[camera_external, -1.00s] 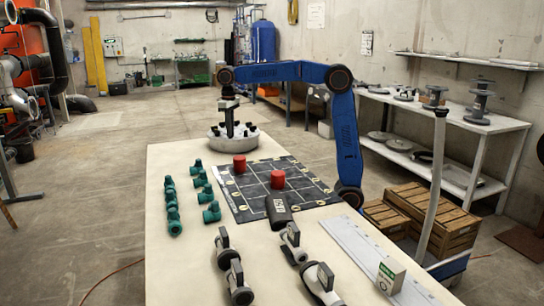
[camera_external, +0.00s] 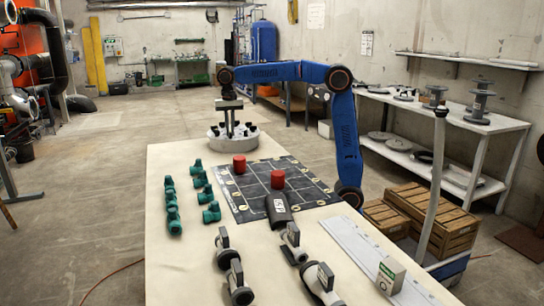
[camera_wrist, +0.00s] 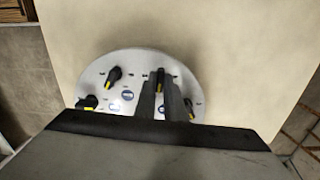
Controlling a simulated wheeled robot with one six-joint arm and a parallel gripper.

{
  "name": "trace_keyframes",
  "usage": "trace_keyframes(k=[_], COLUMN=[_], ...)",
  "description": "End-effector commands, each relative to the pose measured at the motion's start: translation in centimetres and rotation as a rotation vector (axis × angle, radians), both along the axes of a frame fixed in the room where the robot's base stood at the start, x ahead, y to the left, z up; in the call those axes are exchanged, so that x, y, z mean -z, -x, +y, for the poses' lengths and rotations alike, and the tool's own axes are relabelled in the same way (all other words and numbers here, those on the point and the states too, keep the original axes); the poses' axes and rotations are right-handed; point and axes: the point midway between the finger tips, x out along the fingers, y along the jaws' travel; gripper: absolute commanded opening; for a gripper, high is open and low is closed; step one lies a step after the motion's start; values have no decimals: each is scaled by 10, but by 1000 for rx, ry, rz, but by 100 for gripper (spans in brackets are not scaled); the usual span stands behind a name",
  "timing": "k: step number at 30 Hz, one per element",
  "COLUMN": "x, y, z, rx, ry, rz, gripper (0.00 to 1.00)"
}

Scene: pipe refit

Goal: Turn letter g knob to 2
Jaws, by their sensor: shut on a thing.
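The round grey knob panel (camera_external: 217,143) stands at the far end of the long table, with several black knobs on top. It also shows in the wrist view (camera_wrist: 90,76). My gripper (camera_external: 229,134) points straight down over the panel. In the wrist view my gripper (camera_wrist: 163,98) is shut on a black knob (camera_wrist: 160,76) with a yellow mark, partly hidden between the fingers. Other black and yellow knobs show free at the upper left (camera_wrist: 114,75), lower left (camera_wrist: 88,103) and right of the fingers (camera_wrist: 189,106). The letters and numbers are too small to read.
A dark grid mat (camera_external: 240,205) with two red cylinders (camera_external: 239,162) lies nearer on the table. Several green pipe fittings (camera_external: 173,205) stand left of it.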

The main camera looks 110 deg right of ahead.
Motion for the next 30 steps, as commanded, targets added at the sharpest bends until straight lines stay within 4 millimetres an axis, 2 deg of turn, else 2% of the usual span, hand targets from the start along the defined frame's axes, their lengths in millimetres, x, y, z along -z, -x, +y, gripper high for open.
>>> trace_keyframes(k=[6, 15, 30], x=[-1, -1, -1], y=[-1, -1, 0], z=[-1, -1, -1], rx=[181, 353, 428], ry=[2, 2, 3], rz=[-3, -3, -4], gripper=[0, 0, 0])
